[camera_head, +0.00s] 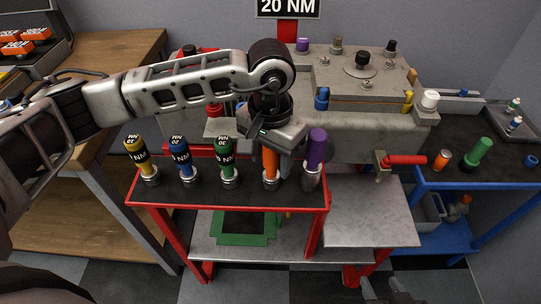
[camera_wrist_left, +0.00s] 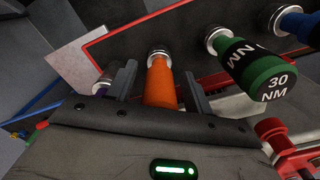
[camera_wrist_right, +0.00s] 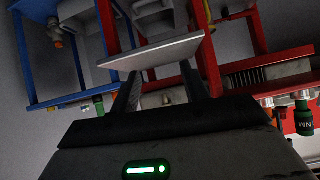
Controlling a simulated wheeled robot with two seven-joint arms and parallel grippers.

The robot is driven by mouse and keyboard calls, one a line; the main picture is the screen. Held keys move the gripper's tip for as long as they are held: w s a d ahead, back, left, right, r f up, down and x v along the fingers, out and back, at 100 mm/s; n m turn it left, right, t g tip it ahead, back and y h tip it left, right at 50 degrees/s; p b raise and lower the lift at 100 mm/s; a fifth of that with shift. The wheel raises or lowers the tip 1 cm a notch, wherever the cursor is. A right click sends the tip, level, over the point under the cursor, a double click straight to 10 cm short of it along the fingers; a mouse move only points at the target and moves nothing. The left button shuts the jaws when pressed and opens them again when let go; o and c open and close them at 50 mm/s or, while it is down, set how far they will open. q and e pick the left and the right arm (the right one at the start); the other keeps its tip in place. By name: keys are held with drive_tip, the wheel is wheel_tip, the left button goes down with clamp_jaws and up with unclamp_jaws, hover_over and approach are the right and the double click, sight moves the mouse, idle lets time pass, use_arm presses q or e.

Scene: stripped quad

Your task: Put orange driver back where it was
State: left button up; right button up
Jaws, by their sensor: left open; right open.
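The orange driver (camera_head: 270,163) stands upright in a metal ring on the dark top of the red cart (camera_head: 205,200), between the green driver (camera_head: 226,158) and the purple driver (camera_head: 315,150). My left gripper (camera_head: 272,140) is over it from behind, hiding its upper end. In the left wrist view the orange driver (camera_wrist_left: 161,84) lies between the two spread fingers (camera_wrist_left: 158,85), with a gap visible beside it. My right gripper (camera_wrist_right: 160,90) is open and empty; in the head view its fingertips (camera_head: 381,289) seem to show at the bottom edge.
A yellow driver (camera_head: 145,160) and a blue driver (camera_head: 182,160) stand further left in the same row. A grey side shelf (camera_head: 370,215) adjoins the cart. A blue-framed bench (camera_head: 465,180) at right holds another orange piece (camera_head: 441,160) and a green one (camera_head: 478,152).

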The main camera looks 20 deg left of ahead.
use_arm(q)
drive_tip(key=shift+r, duration=0.45)
wheel_tip(320, 180, up, 11)
drive_tip(key=shift+f+b, duration=0.15)
drive_tip(key=shift+b, duration=0.45)
drive_tip(key=shift+r, duration=0.4)
use_arm(e)
drive_tip(key=shift+a+f, duration=0.1)
drive_tip(key=shift+f, duration=0.1)
